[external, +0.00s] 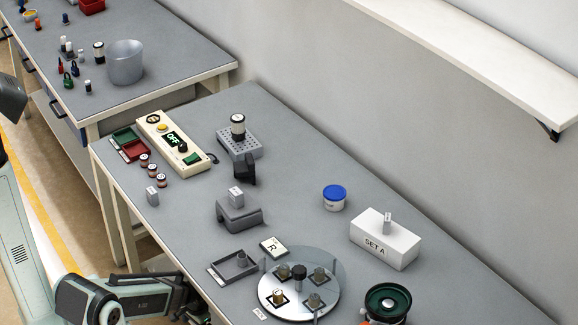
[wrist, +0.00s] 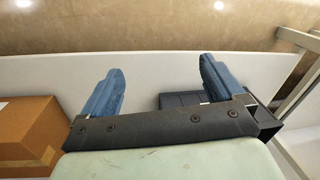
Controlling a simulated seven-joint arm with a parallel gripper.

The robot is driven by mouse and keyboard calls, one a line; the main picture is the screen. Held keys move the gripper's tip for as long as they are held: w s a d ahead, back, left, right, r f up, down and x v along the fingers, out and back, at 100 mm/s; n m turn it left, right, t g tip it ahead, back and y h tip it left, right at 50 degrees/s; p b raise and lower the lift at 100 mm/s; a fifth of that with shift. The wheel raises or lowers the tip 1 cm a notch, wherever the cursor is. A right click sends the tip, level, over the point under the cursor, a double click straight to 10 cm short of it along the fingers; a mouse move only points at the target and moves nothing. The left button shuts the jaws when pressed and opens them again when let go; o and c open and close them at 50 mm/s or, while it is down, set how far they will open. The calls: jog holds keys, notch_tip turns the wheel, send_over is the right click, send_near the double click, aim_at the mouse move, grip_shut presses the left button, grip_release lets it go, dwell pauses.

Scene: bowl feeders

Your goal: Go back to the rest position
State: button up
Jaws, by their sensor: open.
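My gripper (wrist: 160,88) shows in the wrist view with its two blue fingers wide apart and nothing between them. In the external view, my arm enters from the lower left, and its dark end part is low in the picture beside the near edge of the grey workbench (external: 310,180). The fingers cannot be made out clearly there. The wrist view faces a pale flat surface (wrist: 50,75), away from the bench items.
The wrist view shows a cardboard box (wrist: 28,130) and a dark box (wrist: 180,100).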

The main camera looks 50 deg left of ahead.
jog(key=s+d+r+m+g+h, duration=0.1)
jog(key=s+d+g, duration=0.5)
jog(key=s+d, duration=1.3)
jog(key=d+m, duration=0.1)
jog(key=d, duration=0.2)
jog(key=shift+d+m+h, duration=0.2)
jog(key=shift+m+h, duration=0.1)
